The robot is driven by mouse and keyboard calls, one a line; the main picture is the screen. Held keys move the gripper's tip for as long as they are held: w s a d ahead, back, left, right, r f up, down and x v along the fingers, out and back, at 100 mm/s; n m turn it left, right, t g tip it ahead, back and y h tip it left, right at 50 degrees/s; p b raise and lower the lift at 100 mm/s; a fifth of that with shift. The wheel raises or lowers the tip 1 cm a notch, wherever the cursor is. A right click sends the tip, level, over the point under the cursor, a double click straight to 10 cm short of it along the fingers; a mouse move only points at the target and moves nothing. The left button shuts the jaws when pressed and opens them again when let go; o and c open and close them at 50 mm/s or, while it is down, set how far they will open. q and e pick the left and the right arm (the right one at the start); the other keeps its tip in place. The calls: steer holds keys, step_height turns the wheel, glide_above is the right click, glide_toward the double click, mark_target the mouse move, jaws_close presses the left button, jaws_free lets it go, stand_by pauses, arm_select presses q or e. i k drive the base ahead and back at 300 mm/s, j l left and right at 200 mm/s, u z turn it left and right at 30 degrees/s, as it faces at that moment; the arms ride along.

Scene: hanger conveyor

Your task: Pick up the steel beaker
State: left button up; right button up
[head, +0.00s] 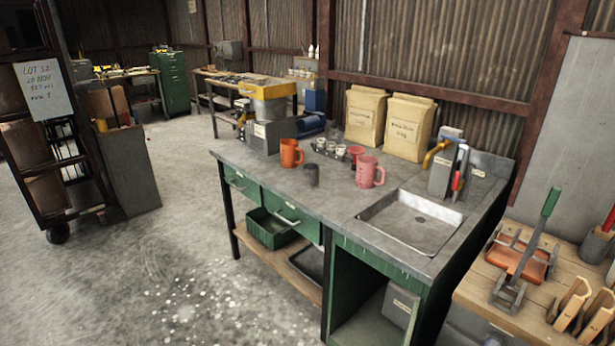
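A small dark grey metal cup (312,175), which looks like the steel beaker, stands upright near the front edge of the green workbench (350,202). An orange mug (291,153) stands behind it to the left, and a pink mug (369,172) stands to its right. Nothing hides the cup. Neither of my grippers shows in the head view.
A sink (412,220) is set into the bench's right part. Small cups on a tray (333,149), two paper sacks (365,113) and a tool holder (446,170) stand behind. Tools crowd the wooden table (480,298) at right. Floor left of the bench is open.

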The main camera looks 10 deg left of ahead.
mark_target(310, 171)
steer(key=i+j+z, duration=0.15)
steer(key=j, duration=0.4)
steer(key=j+z, duration=0.15)
steer(key=j, duration=0.35)
steer(key=i+j+z, duration=0.1)
steer(key=j, duration=0.25)
steer(key=i+j+z, duration=0.15)
steer(key=j, duration=0.2)
steer(key=i+j+z, duration=0.1)
steer(key=j, duration=0.25)
steer(key=i+j+z, duration=0.45)
steer(key=i+j, duration=0.4)
steer(key=j, duration=0.1)
